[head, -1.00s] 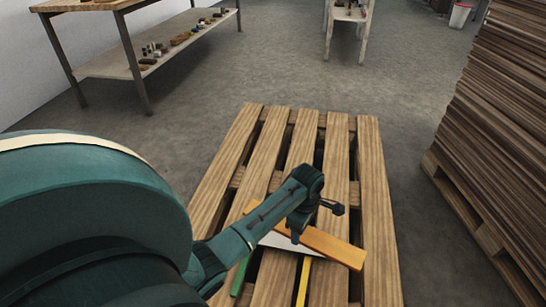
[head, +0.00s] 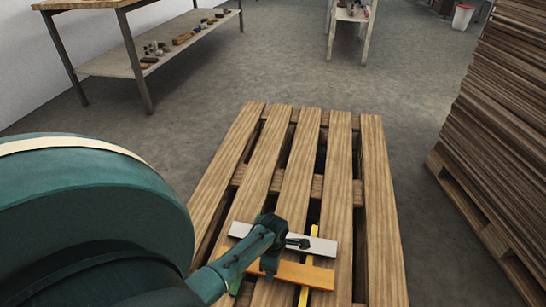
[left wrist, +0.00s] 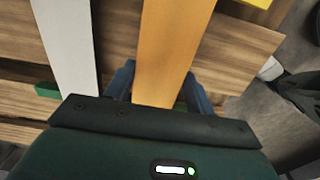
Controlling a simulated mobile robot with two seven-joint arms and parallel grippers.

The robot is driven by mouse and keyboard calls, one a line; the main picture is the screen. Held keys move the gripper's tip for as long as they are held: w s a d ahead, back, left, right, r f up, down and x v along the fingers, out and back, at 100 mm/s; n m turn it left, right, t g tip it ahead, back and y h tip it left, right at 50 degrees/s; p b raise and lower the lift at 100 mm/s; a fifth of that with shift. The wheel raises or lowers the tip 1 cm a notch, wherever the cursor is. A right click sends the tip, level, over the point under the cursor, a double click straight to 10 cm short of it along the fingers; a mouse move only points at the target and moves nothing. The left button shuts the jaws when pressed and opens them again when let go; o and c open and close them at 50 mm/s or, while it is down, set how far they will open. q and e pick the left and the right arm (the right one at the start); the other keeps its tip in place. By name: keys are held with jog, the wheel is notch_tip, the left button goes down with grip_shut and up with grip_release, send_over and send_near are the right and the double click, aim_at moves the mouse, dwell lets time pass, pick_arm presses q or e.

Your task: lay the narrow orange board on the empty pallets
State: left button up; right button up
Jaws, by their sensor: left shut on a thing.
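The narrow orange board (head: 306,275) is in my left gripper (head: 269,266), over the wooden pallet (head: 378,215). It lies crosswise over a yellow strip (head: 315,232) and about parallel to a white board (head: 322,246), on its near side with a gap. I cannot tell whether it touches the strip. In the left wrist view the two fingers of the left gripper (left wrist: 158,88) flank the orange board (left wrist: 170,45), with the white board (left wrist: 68,45) to its left. My right gripper is not in view.
A green strip (head: 236,286) shows partly behind my arm. A tall stack of brown boards (head: 505,120) stands on another pallet to the right. A workbench (head: 150,66) with small items is at the back left. The far part of the near pallet is bare.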

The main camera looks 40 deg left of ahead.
pick_arm(q)
jog(key=shift+f, duration=0.35)
jog(key=shift+f, duration=0.25)
jog(key=o, duration=1.1)
